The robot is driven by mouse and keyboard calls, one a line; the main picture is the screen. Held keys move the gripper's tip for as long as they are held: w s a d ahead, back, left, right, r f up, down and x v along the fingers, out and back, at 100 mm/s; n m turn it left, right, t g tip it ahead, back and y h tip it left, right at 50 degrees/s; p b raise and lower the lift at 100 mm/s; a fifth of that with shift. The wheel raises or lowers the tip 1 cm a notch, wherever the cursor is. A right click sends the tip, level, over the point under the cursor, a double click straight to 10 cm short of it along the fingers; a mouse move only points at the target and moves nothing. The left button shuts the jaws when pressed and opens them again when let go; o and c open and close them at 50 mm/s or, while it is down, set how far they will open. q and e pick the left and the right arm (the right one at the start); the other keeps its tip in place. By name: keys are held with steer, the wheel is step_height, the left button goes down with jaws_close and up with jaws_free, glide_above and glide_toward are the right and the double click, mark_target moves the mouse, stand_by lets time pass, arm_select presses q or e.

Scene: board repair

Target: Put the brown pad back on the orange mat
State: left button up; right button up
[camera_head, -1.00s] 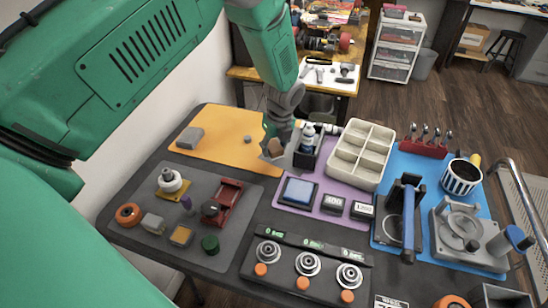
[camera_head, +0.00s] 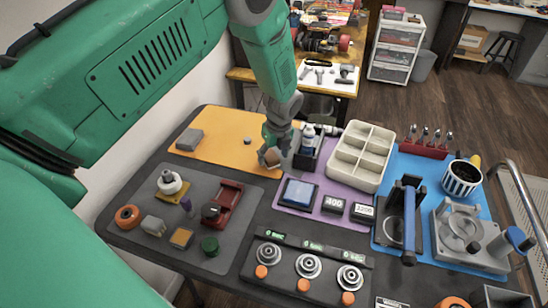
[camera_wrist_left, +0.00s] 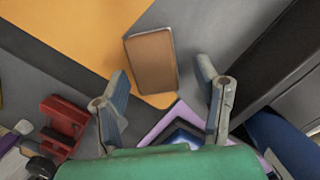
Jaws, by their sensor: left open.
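The brown pad (camera_head: 271,158) is at the right front corner of the orange mat (camera_head: 222,140), small and partly hidden by my left gripper (camera_head: 274,152) in the head view. In the left wrist view the brown pad (camera_wrist_left: 152,62) is a rounded rectangle just beyond the fingertips. It overlaps the edge of the orange mat (camera_wrist_left: 75,25), with part of it over the grey table. I cannot tell whether it lies flat or is tilted. My left gripper (camera_wrist_left: 162,78) is open, its fingers apart on either side below the pad. My right gripper is not in view.
A dark bottle holder (camera_head: 307,155) stands close right of the gripper, beside a cream compartment tray (camera_head: 361,156). A grey block (camera_head: 189,139) and a small knob (camera_head: 248,141) lie on the orange mat. A grey mat with several parts, including a red vise (camera_head: 223,205), lies in front.

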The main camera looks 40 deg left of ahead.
mark_target(276, 159)
arm_select(q)
step_height(276, 159, up, 11)
steer(key=d, duration=0.1)
steer(key=shift+s+d+f+p, duration=0.2)
steer(key=shift+d+p, duration=0.05)
steer(key=shift+p, duration=0.05)
steer(key=shift+a, duration=0.15)
